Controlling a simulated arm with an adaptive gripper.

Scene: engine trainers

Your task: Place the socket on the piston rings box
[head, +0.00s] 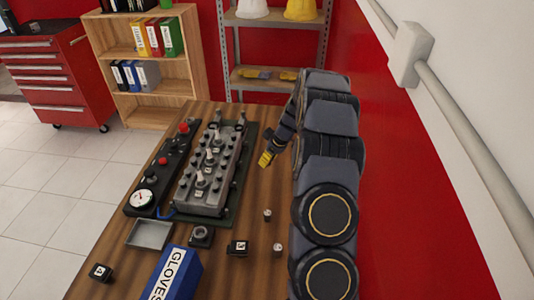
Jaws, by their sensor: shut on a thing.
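My gripper (268,157) is in the head view, low over the wooden table to the right of the engine trainer. Its tip shows yellow and is small. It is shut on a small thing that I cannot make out. Two small light metal pieces, socket-like in shape, stand on the table: one (267,214) nearer the gripper and one (278,249) closer to the front. A small black box with a white label (237,248) lies left of the front piece. Another labelled black box (101,272) lies at the front left. I cannot read which one is the piston rings box.
The engine trainer (208,172) and a black gauge panel (150,185) fill the table's left middle. A grey tray (149,234), a dark metal part (201,235) and a blue gloves box (172,275) are in front. A red wall is at the right.

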